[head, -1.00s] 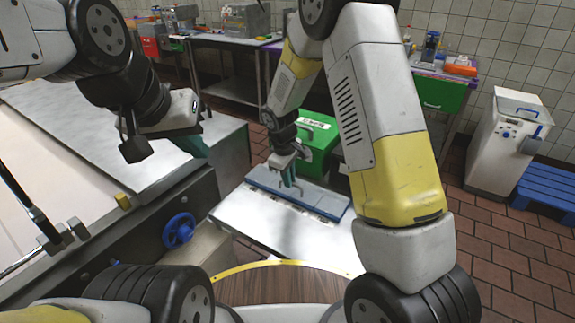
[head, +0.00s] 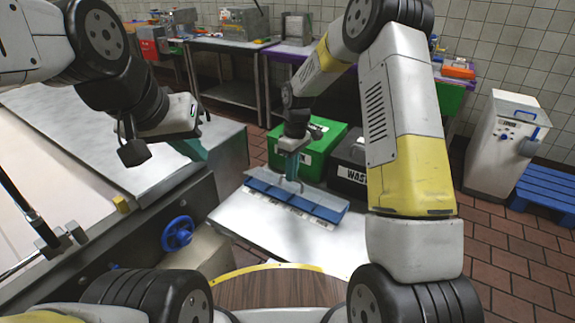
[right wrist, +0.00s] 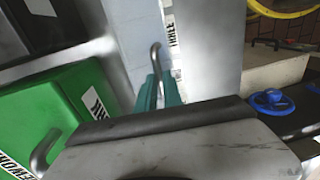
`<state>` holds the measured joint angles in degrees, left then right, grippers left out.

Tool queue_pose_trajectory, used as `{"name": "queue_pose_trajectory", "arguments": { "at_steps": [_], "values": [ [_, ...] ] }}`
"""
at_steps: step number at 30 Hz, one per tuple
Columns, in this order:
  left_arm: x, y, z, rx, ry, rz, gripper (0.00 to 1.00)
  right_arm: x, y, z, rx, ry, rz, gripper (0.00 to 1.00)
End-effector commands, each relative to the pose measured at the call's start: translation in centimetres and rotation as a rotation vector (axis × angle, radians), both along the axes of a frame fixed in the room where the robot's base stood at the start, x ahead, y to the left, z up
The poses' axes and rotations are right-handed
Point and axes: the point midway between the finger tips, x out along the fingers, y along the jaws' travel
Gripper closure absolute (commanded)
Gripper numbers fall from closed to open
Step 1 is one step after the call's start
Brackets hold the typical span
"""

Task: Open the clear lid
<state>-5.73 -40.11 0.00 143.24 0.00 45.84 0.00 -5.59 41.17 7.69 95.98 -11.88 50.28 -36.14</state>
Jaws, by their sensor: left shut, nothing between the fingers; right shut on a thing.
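The clear lid (head: 327,198) belongs to a long, low container with several blue compartments (head: 262,187) on the steel table. It is tilted up at its near side, and the blue compartments show beneath it. My right gripper (head: 292,172) is above the lid, shut on its curved metal handle (right wrist: 155,55). The teal fingers of this gripper (right wrist: 158,92) also show in the right wrist view, on either side of the handle. My left gripper (head: 194,149) is shut and empty over the steel surface at the left, away from the lid.
A green bin (head: 318,155) and a black waste bin (head: 347,172) stand behind the steel table (head: 265,228). A machine with a blue hand wheel (head: 178,232) is at the left. The table is bare in front of the container.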

Motion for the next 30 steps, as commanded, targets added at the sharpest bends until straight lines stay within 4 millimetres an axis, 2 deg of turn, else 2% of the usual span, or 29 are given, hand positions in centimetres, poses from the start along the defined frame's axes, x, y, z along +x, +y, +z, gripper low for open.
{"name": "queue_pose_trajectory", "arguments": {
  "at_steps": [13,30],
  "values": [
    [0.0,0.0,0.0,0.000,0.000,0.000,1.00,2.0,-1.2,1.0,0.145,0.213,-0.002,1.00],
    [0.0,0.0,0.0,0.000,0.000,0.000,1.00,2.3,-1.5,1.2,0.170,0.256,0.001,1.00]
  ]
}}
